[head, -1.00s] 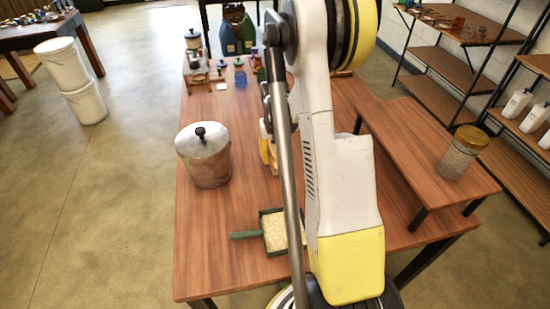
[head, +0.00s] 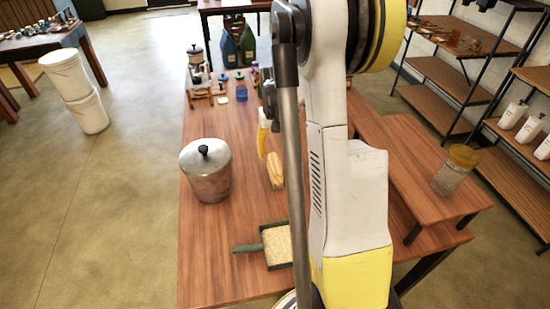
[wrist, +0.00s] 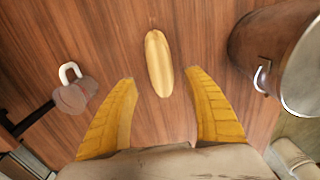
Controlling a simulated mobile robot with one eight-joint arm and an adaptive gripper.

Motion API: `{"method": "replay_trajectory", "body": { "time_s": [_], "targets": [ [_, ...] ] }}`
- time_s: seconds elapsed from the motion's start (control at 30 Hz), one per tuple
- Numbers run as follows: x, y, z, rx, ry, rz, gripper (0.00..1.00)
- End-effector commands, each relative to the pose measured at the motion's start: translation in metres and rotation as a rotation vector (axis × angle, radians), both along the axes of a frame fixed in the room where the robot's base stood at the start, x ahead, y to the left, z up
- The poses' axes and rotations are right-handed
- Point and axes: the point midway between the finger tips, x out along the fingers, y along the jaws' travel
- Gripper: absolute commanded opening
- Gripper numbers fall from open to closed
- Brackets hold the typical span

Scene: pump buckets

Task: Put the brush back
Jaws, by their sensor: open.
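The brush (head: 275,171), a long oval with a pale wooden back, lies on the wooden table to the right of the metal pot. In the wrist view the brush (wrist: 158,63) lies flat, centred ahead of my gripper. My gripper (wrist: 160,79) shows two yellow fingers spread wide apart, with bare table between their lower parts. The fingers do not grip the brush. In the head view a yellow finger shows just beyond the brush, beside my arm, which hides the rest of the gripper.
A lidded metal pot (head: 207,171) stands left of the brush; it also shows in the wrist view (wrist: 272,48). A green-handled pan (head: 264,247) with pale contents lies nearer the front. A raised wooden stand (head: 422,165) with a jar (head: 455,170) is at right. Small bottles stand farther back.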

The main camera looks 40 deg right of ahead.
Motion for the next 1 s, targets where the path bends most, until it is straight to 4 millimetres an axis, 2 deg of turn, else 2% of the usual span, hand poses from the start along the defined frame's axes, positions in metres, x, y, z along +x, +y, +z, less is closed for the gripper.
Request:
{"method": "replay_trajectory", "body": {
  "time_s": [0.1, 0.27, 0.37, 0.47, 0.67, 0.8, 1.0],
  "targets": [
    [0.0, 0.0, 0.014, 0.0, 0.0, 0.0, 0.59],
    [0.0, 0.002, 0.019, -0.002, -0.003, 0.003, 0.59],
    [0.001, 0.014, 0.03, -0.011, -0.018, 0.022, 0.59],
    [0.002, 0.039, 0.053, -0.033, -0.055, 0.063, 0.59],
    [-0.009, 0.11, 0.107, -0.088, -0.17, 0.176, 0.59],
    [-0.025, 0.158, 0.134, -0.119, -0.257, 0.257, 0.59],
    [-0.059, 0.219, 0.158, -0.15, -0.388, 0.369, 0.59]
  ]
}}
